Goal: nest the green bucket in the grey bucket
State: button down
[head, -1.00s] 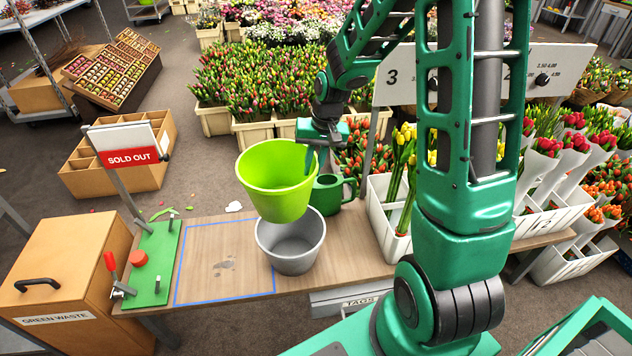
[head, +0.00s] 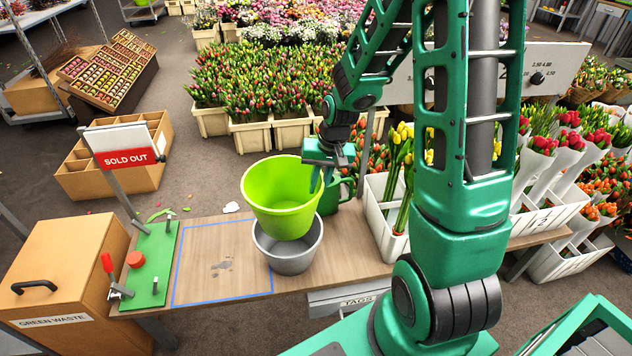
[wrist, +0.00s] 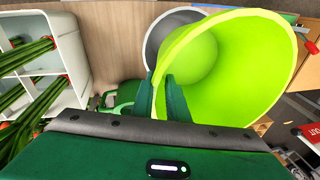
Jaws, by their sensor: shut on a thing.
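The lime green bucket (head: 281,197) is held by its right rim, slightly tilted, over the grey bucket (head: 288,259). Its lower part overlaps the grey bucket's opening in the head view; I cannot tell whether its base is inside the rim. My gripper (head: 320,180) is shut on the green bucket's rim. In the wrist view, the green bucket (wrist: 258,62) fills the right side, with the fingers at its wall. The grey bucket (wrist: 168,32) shows partly behind it. The grey bucket stands on the wooden table.
A dark green watering can (head: 341,190) stands close behind and right of the buckets. A white crate of tulips (head: 378,219) is to the right.

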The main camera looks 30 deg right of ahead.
jog(key=s+d+x, duration=0.1)
jog(key=x, duration=0.6)
jog(key=shift+s+f, duration=0.15)
jog(key=shift+f, duration=0.45)
jog(key=shift+a, duration=0.1)
dwell(0.3)
jog(key=c, duration=1.6)
grip_release()
jog(key=shift+c, duration=0.2)
jog(key=shift+r, duration=0.1)
jog(key=v, duration=1)
jog(key=shift+r, duration=0.3)
